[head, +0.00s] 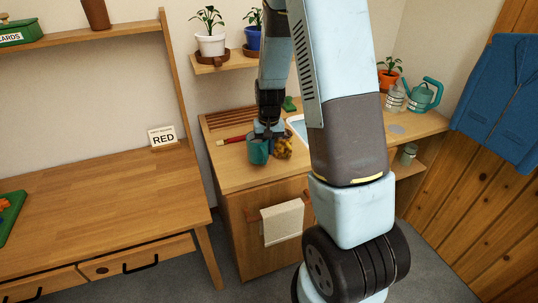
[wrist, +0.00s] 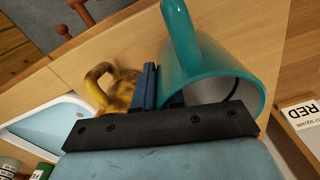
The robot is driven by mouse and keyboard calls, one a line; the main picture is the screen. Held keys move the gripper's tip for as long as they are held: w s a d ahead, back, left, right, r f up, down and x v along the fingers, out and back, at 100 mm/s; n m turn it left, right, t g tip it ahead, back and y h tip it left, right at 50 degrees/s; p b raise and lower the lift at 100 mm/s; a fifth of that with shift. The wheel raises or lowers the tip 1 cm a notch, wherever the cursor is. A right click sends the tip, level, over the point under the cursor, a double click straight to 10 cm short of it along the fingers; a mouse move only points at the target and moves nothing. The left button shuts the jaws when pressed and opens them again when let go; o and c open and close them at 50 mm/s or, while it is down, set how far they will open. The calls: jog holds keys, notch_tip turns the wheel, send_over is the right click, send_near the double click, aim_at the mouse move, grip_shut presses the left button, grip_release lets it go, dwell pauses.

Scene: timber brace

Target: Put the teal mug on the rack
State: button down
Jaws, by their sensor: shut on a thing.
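The teal mug (head: 258,151) is at the front of the wooden counter in the head view. My gripper (head: 268,131) points down from above and is shut on the mug's wall. In the wrist view the teal mug (wrist: 196,50) has its mouth facing the camera and its handle toward the top. A blue finger of my gripper (wrist: 165,92) shows outside the mug wall. I cannot tell whether the mug touches the counter. A slatted wooden rack (head: 228,119) lies at the back left of the counter.
A mottled yellow-brown mug (head: 284,147) stands close beside the teal mug, also in the wrist view (wrist: 122,92). A red-handled tool (head: 234,139) lies between mug and rack. A pale basin (head: 297,126) is to the right. Potted plants (head: 211,42) stand on a shelf above.

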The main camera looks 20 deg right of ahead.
jog(key=shift+w+f, duration=0.15)
jog(key=shift+f, duration=1.55)
jog(key=shift+f, duration=0.1)
jog(key=c, duration=1.2)
grip_release()
jog(key=shift+c, duration=0.2)
